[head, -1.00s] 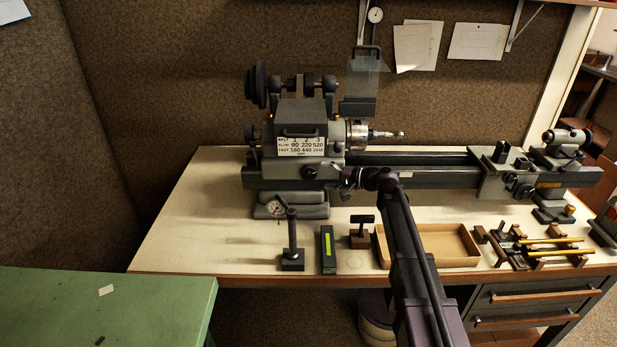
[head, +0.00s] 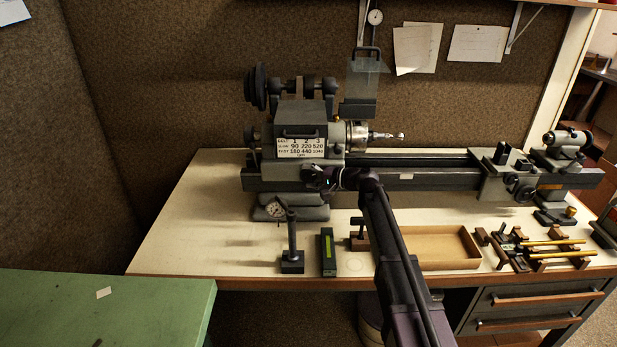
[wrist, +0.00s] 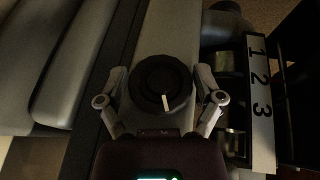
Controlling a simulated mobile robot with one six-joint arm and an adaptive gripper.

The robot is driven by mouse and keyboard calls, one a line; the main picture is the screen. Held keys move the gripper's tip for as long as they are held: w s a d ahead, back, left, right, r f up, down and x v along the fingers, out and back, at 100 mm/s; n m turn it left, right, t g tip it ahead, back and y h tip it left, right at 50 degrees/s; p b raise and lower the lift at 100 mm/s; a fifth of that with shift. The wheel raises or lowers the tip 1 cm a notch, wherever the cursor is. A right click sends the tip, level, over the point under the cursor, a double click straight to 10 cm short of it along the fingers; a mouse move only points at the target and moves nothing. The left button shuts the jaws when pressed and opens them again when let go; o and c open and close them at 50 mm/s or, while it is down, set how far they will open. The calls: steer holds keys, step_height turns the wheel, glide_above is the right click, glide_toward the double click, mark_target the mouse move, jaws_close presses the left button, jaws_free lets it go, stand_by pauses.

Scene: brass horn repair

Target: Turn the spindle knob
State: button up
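The spindle knob (wrist: 160,80) is a round black knob with a white pointer line in the wrist view. The line points toward the bottom of the picture, slightly right. My gripper (wrist: 161,74) is open, with one finger on each side of the knob. A narrow gap seems to show on both sides; I cannot tell whether any part touches. In the head view my gripper (head: 324,178) is at the front of the grey lathe headstock (head: 283,168), below the speed plate (head: 302,147), and covers the knob.
The lathe bed (head: 430,178) runs right to the tailstock (head: 562,150). In front stand a dial indicator stand (head: 292,250), a dark block with a yellow-green strip (head: 328,252) and an open tray (head: 440,262). The bench is clear at left.

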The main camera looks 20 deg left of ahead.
steer(key=c, duration=0.5)
steer(key=shift+f+b, duration=0.1)
steer(key=shift+b, duration=0.2)
steer(key=shift+f+m+y+b, duration=0.15)
steer(key=shift+m+y+b, duration=0.15)
steer(key=shift+y+b, duration=0.6)
steer(key=shift+b, duration=0.8)
steer(key=shift+r+y, duration=0.2)
steer(key=shift+y, duration=0.2)
